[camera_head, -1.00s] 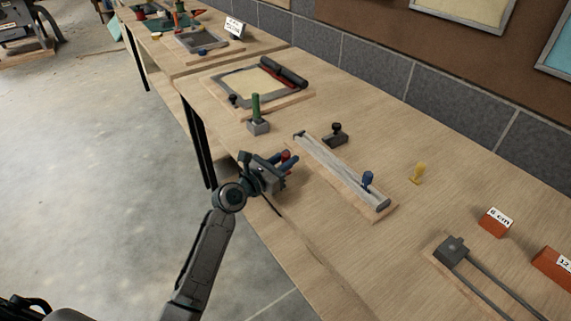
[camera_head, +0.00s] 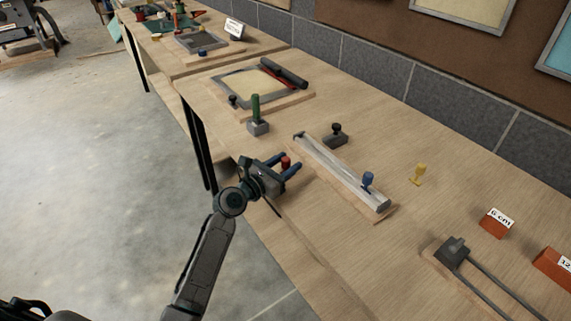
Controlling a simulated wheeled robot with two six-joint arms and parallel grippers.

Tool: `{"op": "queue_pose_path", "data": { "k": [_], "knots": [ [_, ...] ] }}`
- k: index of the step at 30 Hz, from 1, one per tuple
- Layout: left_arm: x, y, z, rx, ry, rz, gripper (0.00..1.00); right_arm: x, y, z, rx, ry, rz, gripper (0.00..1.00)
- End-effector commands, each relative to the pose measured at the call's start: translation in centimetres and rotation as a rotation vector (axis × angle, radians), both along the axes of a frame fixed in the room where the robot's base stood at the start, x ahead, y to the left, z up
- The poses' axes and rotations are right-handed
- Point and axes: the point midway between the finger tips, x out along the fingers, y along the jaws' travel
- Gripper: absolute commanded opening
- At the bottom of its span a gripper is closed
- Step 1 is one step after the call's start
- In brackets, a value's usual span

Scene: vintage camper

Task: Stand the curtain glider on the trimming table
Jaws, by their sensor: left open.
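A small red piece (camera_head: 285,162), which looks like a glider, is between the fingertips of my left gripper (camera_head: 284,164). The gripper is open, its blue fingers apart on either side of the red piece. The red piece looks upright, but its foot is hidden by the gripper, so I cannot tell whether it touches the wooden table (camera_head: 325,235). A yellow glider-like piece (camera_head: 418,172) stands on the table farther right. A blue one (camera_head: 368,181) is at the near right end of a pale rail (camera_head: 340,172). My right gripper is not in view.
The rail lies on a wooden board right of the gripper. A green-handled block (camera_head: 256,118) and a black knobbed block (camera_head: 335,134) stand behind. A framed tray (camera_head: 248,83) is farther back. Orange blocks (camera_head: 494,223) and a grey two-rod fixture (camera_head: 451,250) are at right.

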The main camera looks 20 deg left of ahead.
Motion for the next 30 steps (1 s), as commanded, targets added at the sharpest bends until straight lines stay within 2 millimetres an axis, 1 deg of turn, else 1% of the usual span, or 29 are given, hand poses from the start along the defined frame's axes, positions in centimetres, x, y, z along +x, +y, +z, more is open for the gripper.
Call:
{"op": "queue_pose_path", "data": {
  "k": [4, 7, 12, 16, 21, 30],
  "knots": [
    [-2.0, 1.1, -0.1, 0.004, 0.000, 0.001, 0.44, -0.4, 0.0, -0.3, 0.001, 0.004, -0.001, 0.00],
    [-4.0, 2.1, -0.1, 0.005, 0.001, 0.000, 0.44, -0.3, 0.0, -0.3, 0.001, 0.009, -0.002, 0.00],
    [-7.4, 3.7, -0.1, 0.006, 0.000, -0.001, 0.44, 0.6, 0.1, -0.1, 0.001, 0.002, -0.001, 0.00],
    [-9.3, 4.7, -0.1, 0.004, 0.001, -0.001, 0.44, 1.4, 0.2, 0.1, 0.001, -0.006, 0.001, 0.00],
    [-10.5, 5.3, 0.0, 0.002, -0.001, 0.000, 0.44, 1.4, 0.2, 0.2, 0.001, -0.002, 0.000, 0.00],
    [-10.7, 5.5, -0.1, 0.006, -0.001, 0.002, 0.44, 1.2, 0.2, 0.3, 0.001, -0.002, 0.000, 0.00]
  ]
}}
